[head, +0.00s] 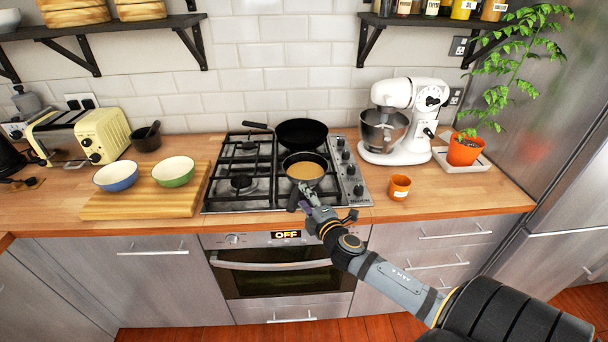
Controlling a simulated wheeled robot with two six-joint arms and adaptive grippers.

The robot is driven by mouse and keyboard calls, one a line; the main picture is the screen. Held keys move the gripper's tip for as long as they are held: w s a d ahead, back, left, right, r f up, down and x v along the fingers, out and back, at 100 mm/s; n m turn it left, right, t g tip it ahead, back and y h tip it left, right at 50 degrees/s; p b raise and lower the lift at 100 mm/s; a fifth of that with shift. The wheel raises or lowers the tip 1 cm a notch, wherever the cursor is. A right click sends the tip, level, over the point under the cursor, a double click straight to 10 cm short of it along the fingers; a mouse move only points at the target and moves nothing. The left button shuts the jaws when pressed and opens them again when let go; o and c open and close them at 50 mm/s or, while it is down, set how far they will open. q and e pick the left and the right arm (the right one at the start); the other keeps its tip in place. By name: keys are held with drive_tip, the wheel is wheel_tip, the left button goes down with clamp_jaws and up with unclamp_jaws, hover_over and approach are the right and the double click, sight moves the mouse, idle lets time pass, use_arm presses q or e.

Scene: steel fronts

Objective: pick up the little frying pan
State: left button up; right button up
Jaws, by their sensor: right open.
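The little frying pan (322,160) sits on the front right burner of the gas hob (240,198). It is dark, with a tan, flat content inside, and its short dark handle points toward the front edge. My right gripper (303,192) reaches in from the lower right and is open at the pan's near side, close to the handle. The fingers partly cover the handle, and I cannot tell whether they touch it. My left gripper is not in view.
A larger black pan (300,133) stands just behind, its handle pointing left. A white stand mixer (407,95) and an orange cup (399,187) stand to the right. A wooden board (130,206) with blue and green bowls lies left. The oven (275,270) is below.

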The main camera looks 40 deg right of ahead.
sight(299, 191)
drive_tip(key=p+x, duration=0.2)
drive_tip(key=x, duration=0.2)
drive_tip(key=shift+w+d, duration=0.1)
drive_tip(key=shift+w, duration=0.1)
drive_tip(key=shift+w+f, duration=0.25)
drive_tip(key=shift+w, duration=0.15)
drive_tip(key=shift+s+r, duration=0.1)
drive_tip(key=shift+c, duration=0.5)
clamp_jaws()
